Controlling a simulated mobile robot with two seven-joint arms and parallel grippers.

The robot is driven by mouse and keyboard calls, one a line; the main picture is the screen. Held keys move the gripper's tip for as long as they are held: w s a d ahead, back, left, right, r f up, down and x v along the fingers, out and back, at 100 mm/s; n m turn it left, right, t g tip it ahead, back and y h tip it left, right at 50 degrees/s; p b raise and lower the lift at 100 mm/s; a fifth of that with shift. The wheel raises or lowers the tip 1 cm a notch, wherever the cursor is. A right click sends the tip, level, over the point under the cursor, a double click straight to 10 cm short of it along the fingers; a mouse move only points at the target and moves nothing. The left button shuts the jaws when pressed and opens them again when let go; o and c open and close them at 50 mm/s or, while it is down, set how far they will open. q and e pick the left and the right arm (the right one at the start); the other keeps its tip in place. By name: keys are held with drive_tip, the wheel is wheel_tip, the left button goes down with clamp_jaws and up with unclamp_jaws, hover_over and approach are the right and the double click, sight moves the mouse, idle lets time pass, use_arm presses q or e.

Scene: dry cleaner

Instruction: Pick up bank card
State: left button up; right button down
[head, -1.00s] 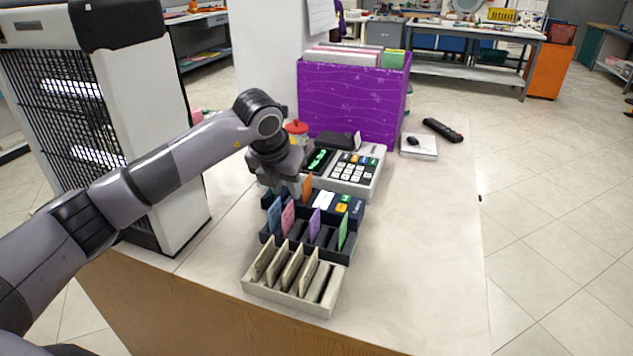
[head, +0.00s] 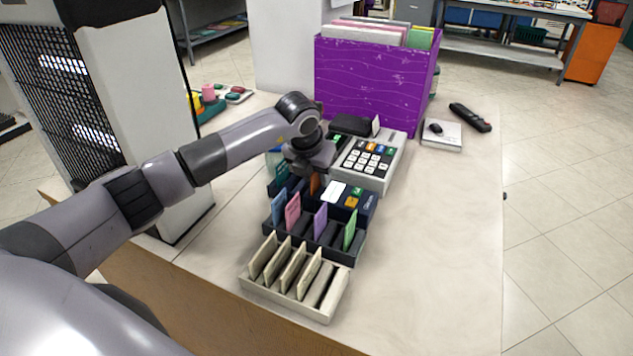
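My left gripper (head: 312,168) points down over the back of the card holders, in front of the cash register. Its fingertips are small and partly hidden, so I cannot tell whether it is open or shut. An orange card (head: 315,185) stands just below it; I cannot tell whether they touch. A dark tray (head: 338,255) holds upright blue (head: 278,205), pink (head: 292,212), purple (head: 320,222) and green (head: 350,230) cards. I cannot tell which card is the bank card. My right gripper is not in view.
A beige slotted tray (head: 318,312) stands at the counter's front. A keypad register (head: 385,178), purple file box (head: 372,85), white pad (head: 441,135) and black remote (head: 470,117) stand behind. A large grilled machine (head: 135,110) is at left. The counter's right side is clear.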

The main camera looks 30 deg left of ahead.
use_arm(q)
drive_tip(key=shift+f, duration=0.2)
drive_tip(key=shift+w, duration=0.1)
clamp_jaws()
drive_tip(key=shift+r, duration=0.1)
wheel_tip(320, 180, up, 20)
idle(0.5)
